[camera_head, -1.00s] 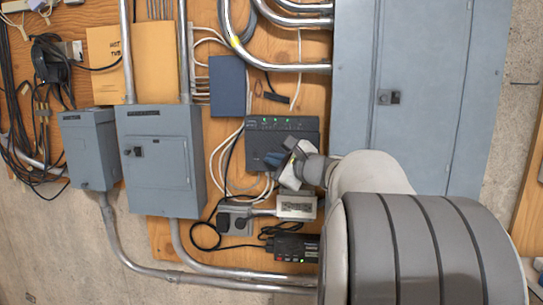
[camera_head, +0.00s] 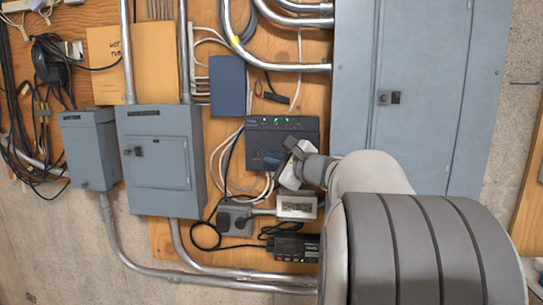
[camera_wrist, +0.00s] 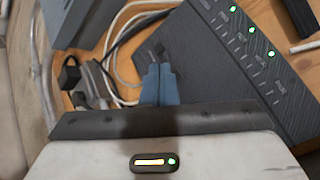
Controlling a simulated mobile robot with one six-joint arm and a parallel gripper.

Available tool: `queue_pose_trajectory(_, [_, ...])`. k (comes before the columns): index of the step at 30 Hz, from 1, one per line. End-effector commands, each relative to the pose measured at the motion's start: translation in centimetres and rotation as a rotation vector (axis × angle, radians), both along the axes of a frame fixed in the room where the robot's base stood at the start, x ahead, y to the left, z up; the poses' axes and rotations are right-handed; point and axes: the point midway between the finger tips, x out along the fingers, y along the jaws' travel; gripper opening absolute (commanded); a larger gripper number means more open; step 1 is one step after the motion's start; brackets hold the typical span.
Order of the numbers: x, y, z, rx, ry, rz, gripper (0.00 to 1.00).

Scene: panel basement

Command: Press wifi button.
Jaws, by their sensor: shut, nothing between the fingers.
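The wifi router (camera_head: 300,127) is a dark grey box on the wooden board, with a row of green lights along its upper edge. In the wrist view the router (camera_wrist: 222,62) fills the upper right, its lights lit. My gripper (camera_head: 272,160) is in front of the router's lower part. In the wrist view its blue fingertips (camera_wrist: 158,72) are together, with nothing between them, over the router's lower left end. A small dark marking shows on the router just beyond the tips. I cannot tell whether it is the wifi button, or whether the tips touch the router.
A dark blue box (camera_head: 228,85) is above left of the router. White cables (camera_head: 222,160) hang at its left. Below are an outlet box (camera_head: 236,219), a white outlet unit (camera_head: 297,206) and a black device (camera_head: 297,247). A large grey panel (camera_head: 425,95) stands at right.

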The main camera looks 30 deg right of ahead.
Motion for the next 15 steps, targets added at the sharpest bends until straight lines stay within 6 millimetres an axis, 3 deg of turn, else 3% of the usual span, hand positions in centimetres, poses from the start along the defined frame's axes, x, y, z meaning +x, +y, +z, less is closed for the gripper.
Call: queue_pose_trajectory(15, [0.44, -0.48, -0.05, 0.0, 0.0, -0.001, 0.0])
